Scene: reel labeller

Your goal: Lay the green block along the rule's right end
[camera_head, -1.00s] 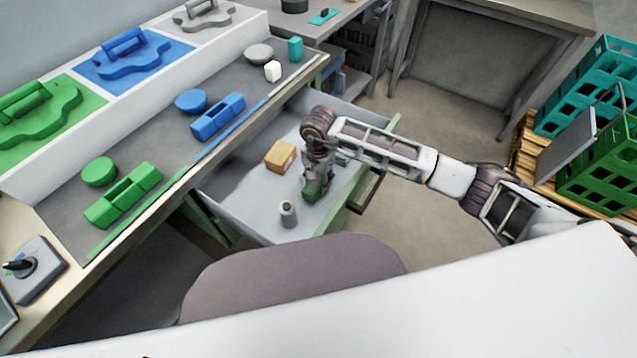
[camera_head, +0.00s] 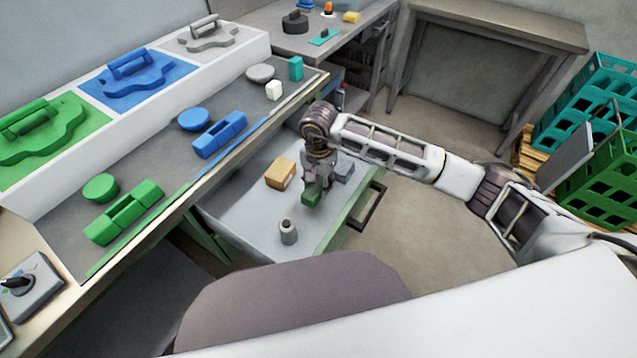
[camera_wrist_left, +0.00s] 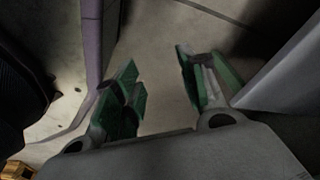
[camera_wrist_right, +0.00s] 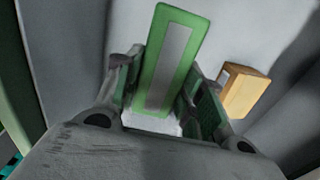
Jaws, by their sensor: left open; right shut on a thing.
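My right gripper (camera_head: 318,188) is shut on the green block (camera_wrist_right: 174,55) over the open drawer. In the right wrist view the block has a grey stripe along its face and stands out beyond the fingers. In the head view only a small part of the block (camera_head: 311,195) shows below the fingers. A thin strip in green, blue and pale lengths (camera_head: 209,157), which looks like the rule, runs along the table's front edge. My left gripper (camera_wrist_left: 160,80) is open and empty in the left wrist view; it is out of the head view.
The drawer (camera_head: 245,215) also holds a tan box (camera_head: 281,173), a grey bottle (camera_head: 288,232) and a grey block (camera_head: 343,171). Green pieces (camera_head: 125,212), blue pieces (camera_head: 219,138) and a white cube (camera_head: 274,90) lie on the table behind the strip. A chair back (camera_head: 290,300) stands in front.

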